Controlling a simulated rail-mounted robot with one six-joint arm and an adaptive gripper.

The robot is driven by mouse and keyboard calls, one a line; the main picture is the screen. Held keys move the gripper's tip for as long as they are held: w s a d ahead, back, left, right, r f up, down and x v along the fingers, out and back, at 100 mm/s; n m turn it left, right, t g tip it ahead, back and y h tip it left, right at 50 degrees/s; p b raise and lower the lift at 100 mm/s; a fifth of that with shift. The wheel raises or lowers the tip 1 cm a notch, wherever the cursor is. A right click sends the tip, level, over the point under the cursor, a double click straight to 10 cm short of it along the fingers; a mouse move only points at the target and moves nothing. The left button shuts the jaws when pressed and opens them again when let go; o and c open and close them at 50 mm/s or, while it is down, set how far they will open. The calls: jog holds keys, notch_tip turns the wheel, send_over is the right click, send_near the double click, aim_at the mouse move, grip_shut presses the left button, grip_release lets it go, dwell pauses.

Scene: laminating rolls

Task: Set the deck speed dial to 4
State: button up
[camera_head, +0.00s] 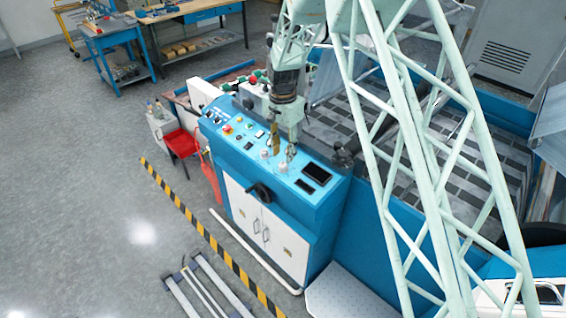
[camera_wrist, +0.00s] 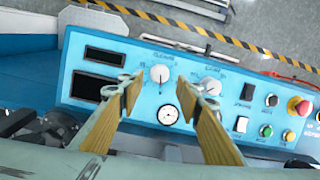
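Two white round dials sit side by side on the blue control panel (camera_wrist: 135,108). In the wrist view, one dial (camera_wrist: 160,73) is between and just beyond the tips of my gripper (camera_wrist: 159,80); the other dial (camera_wrist: 210,86) is just right of the right finger. Their printed labels are too blurred to read, so I cannot tell which is deck speed, or the exact settings. My gripper (camera_head: 283,150) is open and empty, with tan-padded fingers pointing down over the panel in the head view. Contact with a dial is not visible.
A round gauge (camera_wrist: 168,114) and dark displays (camera_wrist: 90,86) are near the dials. Switches, buttons and a red emergency stop (camera_wrist: 300,106) lie to the right. A black handwheel (camera_head: 259,193) sticks out from the console front. Open floor (camera_head: 100,220) lies beyond the striped line.

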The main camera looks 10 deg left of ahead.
aim_at(283, 164)
jog(key=shift+f, duration=2.65)
jog(key=shift+c, duration=0.7)
jog(key=c, duration=0.7)
